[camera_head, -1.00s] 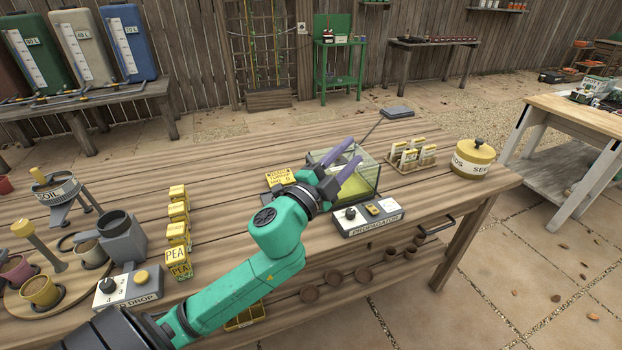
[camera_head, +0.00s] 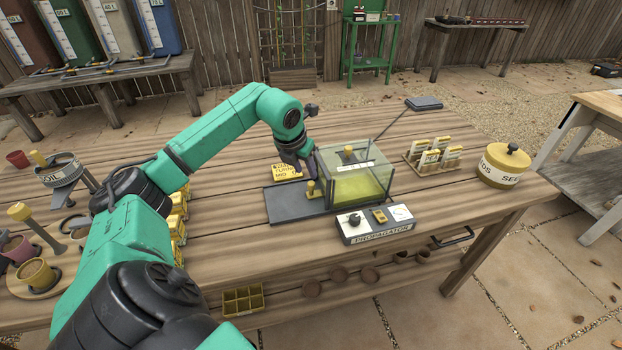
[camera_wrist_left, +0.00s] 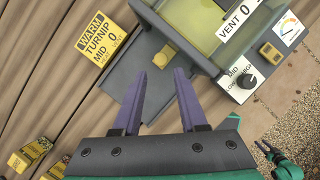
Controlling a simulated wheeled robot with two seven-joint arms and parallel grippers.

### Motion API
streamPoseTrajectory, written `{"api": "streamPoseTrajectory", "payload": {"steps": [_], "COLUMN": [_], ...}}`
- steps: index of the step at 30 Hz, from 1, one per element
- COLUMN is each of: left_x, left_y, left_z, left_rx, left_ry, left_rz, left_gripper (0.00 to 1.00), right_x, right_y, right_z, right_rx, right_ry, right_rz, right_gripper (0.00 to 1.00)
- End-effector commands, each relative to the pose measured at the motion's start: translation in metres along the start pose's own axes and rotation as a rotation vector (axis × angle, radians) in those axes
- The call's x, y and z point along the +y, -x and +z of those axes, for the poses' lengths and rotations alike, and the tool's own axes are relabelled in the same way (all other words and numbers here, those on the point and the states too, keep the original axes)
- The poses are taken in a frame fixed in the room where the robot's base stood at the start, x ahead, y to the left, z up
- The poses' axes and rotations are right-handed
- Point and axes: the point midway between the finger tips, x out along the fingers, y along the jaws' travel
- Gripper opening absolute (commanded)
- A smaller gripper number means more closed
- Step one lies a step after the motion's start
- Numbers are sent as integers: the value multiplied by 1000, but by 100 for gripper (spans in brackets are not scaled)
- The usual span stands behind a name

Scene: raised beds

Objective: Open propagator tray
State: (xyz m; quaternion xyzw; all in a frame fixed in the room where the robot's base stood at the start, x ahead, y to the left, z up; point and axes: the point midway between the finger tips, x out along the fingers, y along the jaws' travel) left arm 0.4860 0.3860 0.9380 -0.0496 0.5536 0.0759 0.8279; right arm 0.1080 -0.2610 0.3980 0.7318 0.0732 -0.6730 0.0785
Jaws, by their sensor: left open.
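The propagator is a clear box (camera_head: 357,168) with a yellow-green floor, a yellow knob on top and a labelled control panel (camera_head: 376,226) in front. A dark flat plate (camera_head: 283,206) extends from its left side, with a small yellow knob (camera_head: 311,190) beside the box wall. My left gripper (camera_head: 306,170) is at the box's left side, pointing down just above this knob. In the left wrist view its two purple fingers (camera_wrist_left: 158,82) are apart with nothing between them, over the dark plate. My right gripper (camera_wrist_left: 264,148) appears small at that view's lower right; its jaws are unclear.
A yellow turnip card (camera_head: 287,171) lies behind the plate. A rack of seed packets (camera_head: 435,156) and a yellow seed pot (camera_head: 505,165) stand to the right. A thin arm with a dark panel (camera_head: 424,103) rises behind the box.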

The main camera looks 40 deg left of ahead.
Motion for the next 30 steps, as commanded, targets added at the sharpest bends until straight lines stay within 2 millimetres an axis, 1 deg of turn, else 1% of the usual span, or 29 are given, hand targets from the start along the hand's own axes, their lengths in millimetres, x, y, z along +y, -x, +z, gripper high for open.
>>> {"api": "streamPoseTrajectory", "payload": {"steps": [1, 4, 6, 9, 12, 18, 20, 21, 22, 30], "left_x": [-2, -2, -2, -2, -1, -1, -1, -1, -1, -1], "left_y": [-12, -37, -51, -64, -70, -70, -70, -70, -70, -70], "left_z": [-1, 0, 0, 0, 0, 0, 0, 0, 0, 0], "left_rx": [5, 3, 1, 0, 0, -1, -1, -1, -1, -1], "left_ry": [0, 1, 2, 0, -1, -2, -2, -2, -2, -2], "left_rz": [-4, -6, -6, -4, -2, -2, -2, -2, -2, -2], "left_gripper": [42, 42, 42, 42, 42, 42, 19, 4, 0, 0], "right_x": [0, 0, 0, 0, 0, 0, 0, -1, -1, -1], "right_y": [5, 9, 10, 11, 11, 11, 11, 11, 11, 11], "right_z": [-1, -3, -4, -5, -5, -6, -6, -7, -7, -7], "right_rx": [1, 3, 4, 6, 6, 8, 9, 9, 9, 10], "right_ry": [0, 0, 0, 0, 1, 0, 0, 0, 0, 0], "right_rz": [0, 0, 0, 0, 0, 0, -1, -1, -1, -2], "right_gripper": [50, 50, 50, 50, 50, 50, 50, 50, 50, 50]}}
